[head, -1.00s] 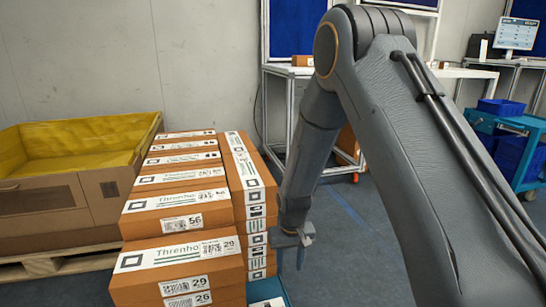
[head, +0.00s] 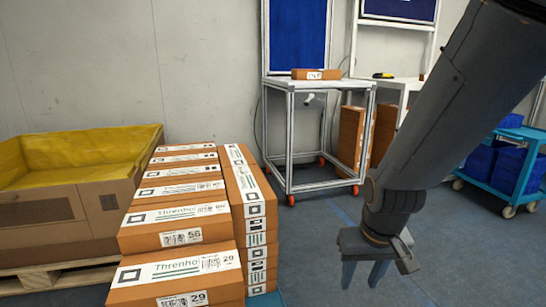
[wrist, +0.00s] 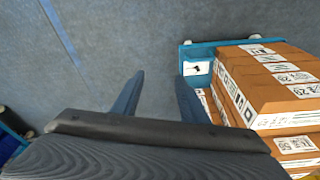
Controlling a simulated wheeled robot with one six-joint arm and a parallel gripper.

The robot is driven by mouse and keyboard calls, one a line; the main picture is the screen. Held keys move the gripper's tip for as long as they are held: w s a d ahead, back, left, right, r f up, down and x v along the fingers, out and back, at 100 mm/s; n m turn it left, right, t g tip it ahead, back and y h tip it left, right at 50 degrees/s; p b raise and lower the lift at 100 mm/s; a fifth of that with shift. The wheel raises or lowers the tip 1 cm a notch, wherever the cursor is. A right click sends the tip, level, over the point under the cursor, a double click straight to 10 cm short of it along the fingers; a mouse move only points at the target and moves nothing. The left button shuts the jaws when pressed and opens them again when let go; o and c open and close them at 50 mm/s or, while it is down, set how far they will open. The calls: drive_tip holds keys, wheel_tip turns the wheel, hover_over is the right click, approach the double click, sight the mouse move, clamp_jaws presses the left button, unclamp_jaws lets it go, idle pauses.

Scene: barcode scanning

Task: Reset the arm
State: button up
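My arm comes in from the upper right in the head view, and my gripper (head: 363,274) hangs over the blue-grey floor, to the right of the box stack. Its two blue fingers point down and stand apart, with nothing between them. In the wrist view my gripper (wrist: 158,95) also shows both fingers apart over bare floor. The stack of orange boxes (head: 172,238) stands to the left of the gripper in the head view, apart from it. In the wrist view the boxes (wrist: 268,90) are at the right.
A yellow-lined bin (head: 82,147) on a pallet (head: 60,272) stands at the left. A metal-framed table (head: 318,84) with an orange box (head: 316,74) is at the back. A blue cart (head: 496,190) stands at the right. The floor between stack and cart is clear.

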drive_tip(key=s+a+r+n+g, duration=0.1)
drive_tip(key=s+a+n, duration=0.2)
drive_tip(key=s+a, duration=0.5)
drive_tip(key=s+a+r+n+g, duration=0.1)
drive_tip(key=s+a+n+g, duration=0.15)
drive_tip(key=s+a, duration=0.55)
drive_tip(key=d+r+m+p, duration=0.2)
drive_tip(key=d+r+p, duration=0.6)
drive_tip(key=r+p, duration=0.4)
drive_tip(key=w+d+r+m+p, duration=0.1)
drive_tip(key=d+r+m+p, duration=0.2)
drive_tip(key=d+r+p, duration=0.5)
wheel_tip(320, 180, up, 4)
drive_tip(key=t+p, duration=0.1)
drive_tip(key=p, duration=0.5)
drive_tip(key=shift+w+d+r+m+p, duration=0.2)
drive_tip(key=shift+w+m+p, duration=0.05)
drive_tip(key=shift+m+p, duration=0.1)
